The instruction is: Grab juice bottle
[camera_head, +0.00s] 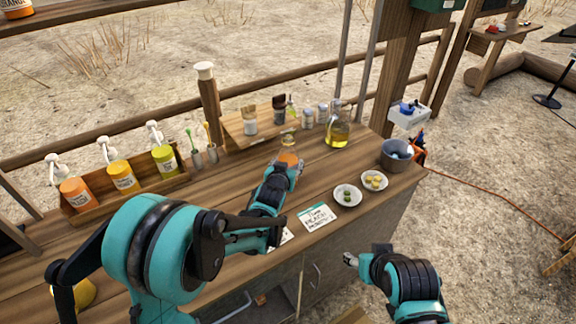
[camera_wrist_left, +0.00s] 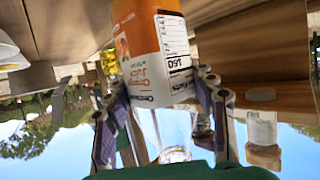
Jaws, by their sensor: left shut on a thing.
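A clear juice bottle (camera_head: 288,156) with an orange and white label is upright near the middle of the wooden counter (camera_head: 240,180). My left gripper (camera_head: 287,169) is shut on it from the near side. In the left wrist view, which is upside down, the labelled bottle (camera_wrist_left: 152,45) sits between the two fingers of the left gripper (camera_wrist_left: 160,88). I cannot tell whether its base touches the counter. My right gripper (camera_head: 350,259) is off the counter's front edge, with no object seen in it; its finger opening is too small to judge.
A rack (camera_head: 130,193) of pump bottles stands at left. A glass oil jug (camera_head: 338,130), shakers and a jar are behind and right of the bottle. Two small plates (camera_head: 347,195) (camera_head: 374,181), a card (camera_head: 317,216) and a metal pot (camera_head: 396,154) are at right.

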